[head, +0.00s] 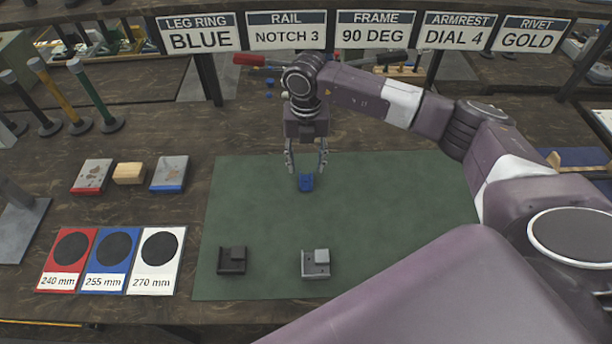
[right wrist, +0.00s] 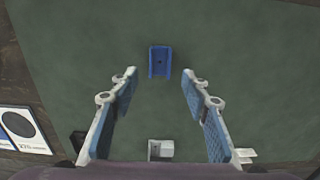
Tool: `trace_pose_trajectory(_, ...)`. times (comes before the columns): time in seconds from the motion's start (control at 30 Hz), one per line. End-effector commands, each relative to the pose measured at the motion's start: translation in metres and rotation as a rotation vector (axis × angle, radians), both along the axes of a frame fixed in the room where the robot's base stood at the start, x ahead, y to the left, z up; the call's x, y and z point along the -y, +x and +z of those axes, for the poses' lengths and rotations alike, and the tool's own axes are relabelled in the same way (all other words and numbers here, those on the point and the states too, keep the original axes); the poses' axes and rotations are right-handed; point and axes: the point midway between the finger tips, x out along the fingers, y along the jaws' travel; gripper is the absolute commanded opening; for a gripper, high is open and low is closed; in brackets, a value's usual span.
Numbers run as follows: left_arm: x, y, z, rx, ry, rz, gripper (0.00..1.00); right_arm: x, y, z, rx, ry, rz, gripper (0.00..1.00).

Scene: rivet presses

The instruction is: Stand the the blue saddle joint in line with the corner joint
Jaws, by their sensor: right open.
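The blue saddle joint (head: 305,183) lies on the green mat (head: 250,195). In the right wrist view the blue saddle joint (right wrist: 160,62) shows a channel shape, just beyond the fingertips. My right gripper (head: 306,167) is open and empty, over the mat at the blue joint's far side. In the right wrist view its fingers (right wrist: 158,85) stand well apart. A black joint (head: 232,261) and a light grey joint (head: 316,263) sit side by side near the mat's front edge. I cannot tell surely which is the corner joint. My left gripper is not in view.
Red, blue and white millimetre cards (head: 112,260) lie left of the mat. Several small blocks (head: 129,173) lie behind them. Posts (head: 95,95) stand at the far left. Setting signs (head: 365,30) hang across the back. The mat's middle is clear.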

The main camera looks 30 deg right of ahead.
Motion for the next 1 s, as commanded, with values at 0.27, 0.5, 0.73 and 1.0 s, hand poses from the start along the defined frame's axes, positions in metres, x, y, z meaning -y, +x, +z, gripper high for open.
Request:
trace_pose_trajectory(0.27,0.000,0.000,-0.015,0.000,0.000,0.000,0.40,0.000,0.000,0.047,0.002,0.000,0.001,0.43)
trace_pose_trajectory(0.5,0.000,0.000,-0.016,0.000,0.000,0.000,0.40,0.000,0.000,0.059,-0.001,0.000,0.000,0.43)
trace_pose_trajectory(0.73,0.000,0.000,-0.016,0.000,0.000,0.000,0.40,0.000,0.000,0.058,0.000,-0.001,0.000,0.43)
trace_pose_trajectory(1.0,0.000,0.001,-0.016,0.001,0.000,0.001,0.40,0.000,0.000,0.058,0.000,-0.001,0.000,0.43)
